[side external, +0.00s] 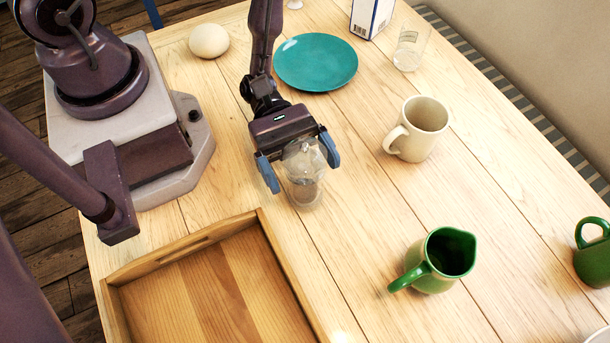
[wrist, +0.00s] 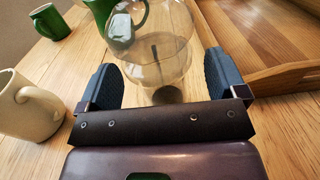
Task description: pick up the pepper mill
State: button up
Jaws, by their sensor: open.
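The pepper mill (side external: 304,188) looks like a clear, see-through body with something dark inside, standing upright on the wooden table. In the wrist view its clear rounded body (wrist: 150,55) shows with a dark stem inside. My gripper (side external: 302,175) is open, with one blue finger on each side of the mill's upper part. In the wrist view the two fingers (wrist: 162,78) also flank it, with visible gaps. I cannot tell whether either finger touches it. The palm hides part of its near end.
A wooden tray (side external: 284,275) lies close in front. A cream mug (side external: 425,115) and a green jug (side external: 431,278) stand to the right, with a green mug (side external: 595,262) farther right. A teal plate (side external: 316,62), bread roll (side external: 209,40), glass (side external: 409,50) and box (side external: 371,17) are behind.

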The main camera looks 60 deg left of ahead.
jog(key=shift+d, duration=0.65)
jog(key=c, duration=1)
jog(key=shift+c, duration=0.5)
jog(key=shift+r, duration=0.15)
